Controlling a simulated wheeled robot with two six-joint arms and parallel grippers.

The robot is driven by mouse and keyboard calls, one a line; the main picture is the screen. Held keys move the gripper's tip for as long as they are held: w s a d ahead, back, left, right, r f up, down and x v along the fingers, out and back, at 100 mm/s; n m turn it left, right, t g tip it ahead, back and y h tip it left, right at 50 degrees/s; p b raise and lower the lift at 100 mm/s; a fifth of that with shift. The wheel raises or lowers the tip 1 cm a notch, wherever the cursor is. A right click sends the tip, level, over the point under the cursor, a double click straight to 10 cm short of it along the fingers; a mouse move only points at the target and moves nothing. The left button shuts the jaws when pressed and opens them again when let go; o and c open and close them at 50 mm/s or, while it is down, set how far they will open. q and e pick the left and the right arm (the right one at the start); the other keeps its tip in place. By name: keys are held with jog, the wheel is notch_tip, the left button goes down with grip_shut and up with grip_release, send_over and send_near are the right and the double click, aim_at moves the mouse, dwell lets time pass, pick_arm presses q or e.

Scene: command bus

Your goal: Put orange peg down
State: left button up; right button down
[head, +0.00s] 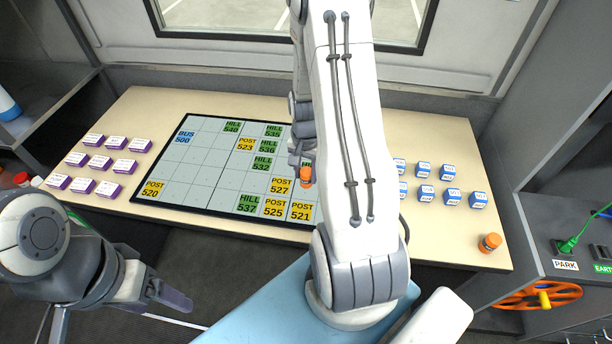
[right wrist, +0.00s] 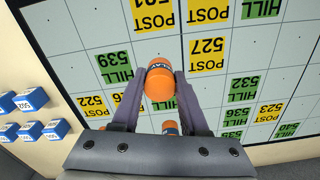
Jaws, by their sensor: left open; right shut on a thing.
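An orange peg with a dark band and white lettering shows between the fingers of my right gripper (right wrist: 155,88) in the right wrist view; the peg (right wrist: 159,84) is held over the gridded board (right wrist: 225,60). In the head view the held peg (head: 305,176) shows just left of my right arm, over the board (head: 205,160), near the POST 527 tile. I cannot tell its height above the board. My left gripper (head: 172,298) is open and empty, low at the left, off the table's front edge. A second orange peg (head: 489,242) stands at the table's right front corner.
Another orange thing (right wrist: 170,128) is partly hidden by my right gripper. Green, yellow and blue tiles lie on the board; its left half has many bare squares. Purple-edged blocks (head: 97,162) lie left, blue blocks (head: 448,172) right. My right arm hides part of the board.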

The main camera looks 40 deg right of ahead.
aim_at(306, 172)
jog(key=shift+f, duration=1)
jog(key=shift+f, duration=0.15)
jog(key=shift+c, duration=2.1)
grip_release()
notch_tip(306, 172, up, 12)
jog(key=shift+r+b, duration=0.2)
jog(key=shift+b, duration=0.1)
